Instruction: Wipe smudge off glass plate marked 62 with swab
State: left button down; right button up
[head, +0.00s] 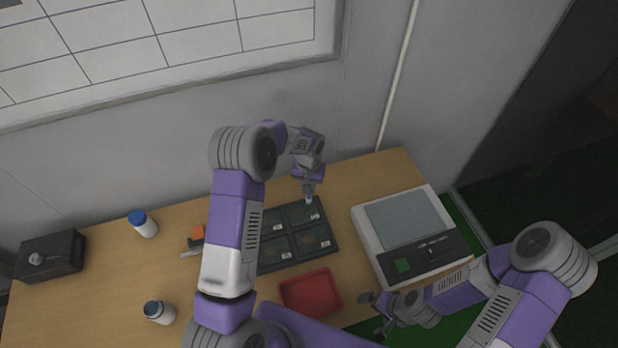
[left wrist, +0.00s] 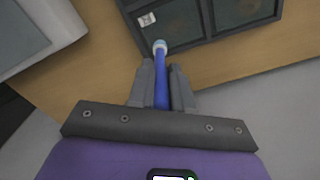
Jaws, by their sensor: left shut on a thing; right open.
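My left gripper (head: 310,187) is shut on the swab, a blue stick with a pale tip (left wrist: 160,46). The tip (head: 309,200) points down at the far right part of the dark tray (head: 334,238), by the far right glass plate (head: 298,212). In the left wrist view the tip overlaps the tray's rim beside a plate with a white label (left wrist: 147,19). I cannot tell whether it touches. The tray holds several dark glass plates with small labels, too small to read, so I cannot pick out 62. My right gripper (head: 374,314) is open and empty near the table's front.
A red bin (head: 311,293) stands in front of the tray. A white device (head: 364,232) with a grey screen stands right of it. A blue-capped bottle (head: 143,224), another bottle (head: 159,312), a black box (head: 50,256) and an orange item (head: 197,233) are to the left.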

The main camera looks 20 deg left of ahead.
pick_arm(q)
jog(key=shift+r+p, duration=0.55)
jog(key=shift+r, duration=0.8)
